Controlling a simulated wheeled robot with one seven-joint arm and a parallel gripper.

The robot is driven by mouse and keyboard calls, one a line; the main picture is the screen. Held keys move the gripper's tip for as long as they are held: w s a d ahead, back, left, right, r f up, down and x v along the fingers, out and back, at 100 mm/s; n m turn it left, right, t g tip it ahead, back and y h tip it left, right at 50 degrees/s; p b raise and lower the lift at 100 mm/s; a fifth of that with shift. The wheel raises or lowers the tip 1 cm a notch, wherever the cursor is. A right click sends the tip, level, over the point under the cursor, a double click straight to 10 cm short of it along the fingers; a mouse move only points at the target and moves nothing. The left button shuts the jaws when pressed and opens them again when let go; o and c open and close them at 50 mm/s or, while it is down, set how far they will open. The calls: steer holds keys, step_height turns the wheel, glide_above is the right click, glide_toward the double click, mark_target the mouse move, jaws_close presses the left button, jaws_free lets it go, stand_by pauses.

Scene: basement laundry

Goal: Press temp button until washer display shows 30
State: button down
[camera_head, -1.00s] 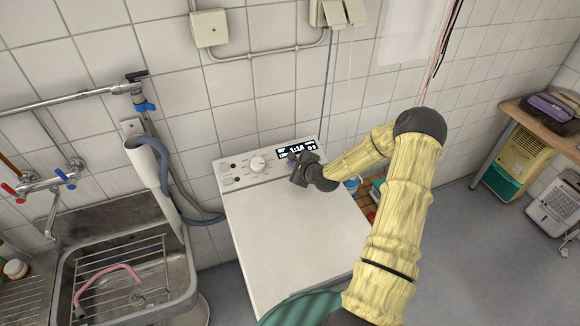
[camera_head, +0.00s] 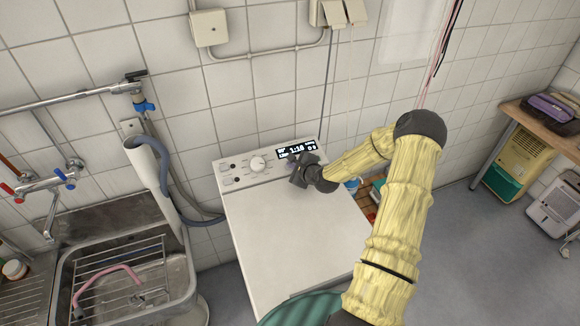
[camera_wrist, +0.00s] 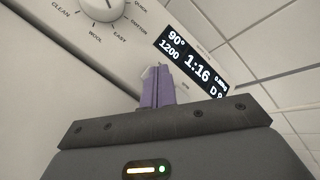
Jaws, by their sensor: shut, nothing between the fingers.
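The white washer (camera_head: 292,232) stands against the tiled wall, with its control panel along the back edge. Its black display (camera_head: 297,149) reads 90°, 1200 and 1:16 in the wrist view (camera_wrist: 192,62). A round white dial (camera_head: 257,164) is left of the display. My gripper (camera_head: 297,163) is at the panel just below the display. In the wrist view its purple fingertips (camera_wrist: 154,84) are together and empty, close to the panel below the display's left part. The temp button is not visible; the fingers may hide it. Contact with the panel cannot be told.
A metal sink (camera_head: 180,268) with a wire rack is left of the washer, and a grey hose (camera_head: 170,175) runs between them. The wall is close behind the panel. The washer's top is clear. A wooden table (camera_head: 540,123) stands at the far right.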

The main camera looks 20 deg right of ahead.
stand_by(0.3)
steer(key=shift+s+r+p, duration=0.25)
steer(key=shift+r+p, duration=0.35)
steer(key=shift+r, duration=0.15)
steer(key=shift+s+r+p, duration=0.25)
steer(key=shift+r+p, duration=0.35)
steer(key=shift+r, duration=0.2)
steer(key=shift+s+r+p, duration=0.2)
steer(key=shift+r+p, duration=0.45)
steer(key=shift+r, duration=0.2)
steer(key=shift+s+r+p, duration=0.25)
steer(key=shift+r+p, duration=0.35)
steer(key=shift+r, duration=0.2)
